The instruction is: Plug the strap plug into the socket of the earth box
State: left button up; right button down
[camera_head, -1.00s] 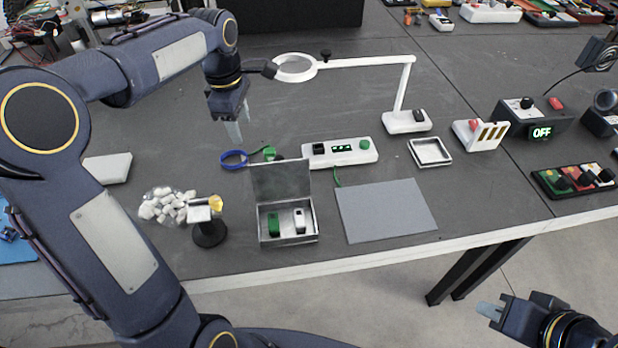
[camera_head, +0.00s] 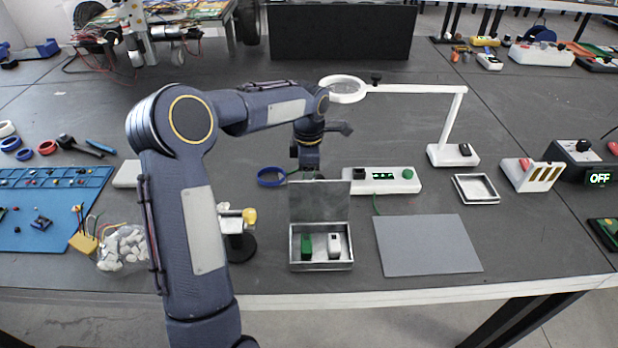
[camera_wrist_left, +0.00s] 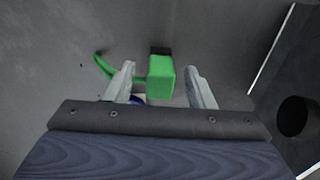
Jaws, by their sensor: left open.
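The green strap plug (camera_wrist_left: 160,78) with a dark end and a curved green lead shows in the left wrist view. My left gripper (camera_wrist_left: 160,84) is open, its two pale fingers on either side of the plug with gaps visible. In the head view my left gripper (camera_head: 308,163) points down behind the tin's lid, which hides its fingertips and the plug. The blue strap loop (camera_head: 271,177) lies just left of it. The white earth box (camera_head: 400,182) with green display and green button lies to the right. I cannot make out its socket. My right gripper is out of view.
An open metal tin (camera_head: 322,267) with raised lid stands in front of the left gripper, holding a green and a white piece. A grey mat (camera_head: 428,245) lies right of it. A white magnifier lamp (camera_head: 452,155) stands behind the earth box. A small stand (camera_head: 240,246) is left.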

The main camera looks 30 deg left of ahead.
pick_arm(q)
jog(key=c, duration=1.1)
jog(key=shift+o, duration=0.2)
jog(key=shift+r, duration=0.15)
notch_tip(320, 180, up, 13)
jog(key=p, duration=0.4)
jog(key=shift+w, duration=0.1)
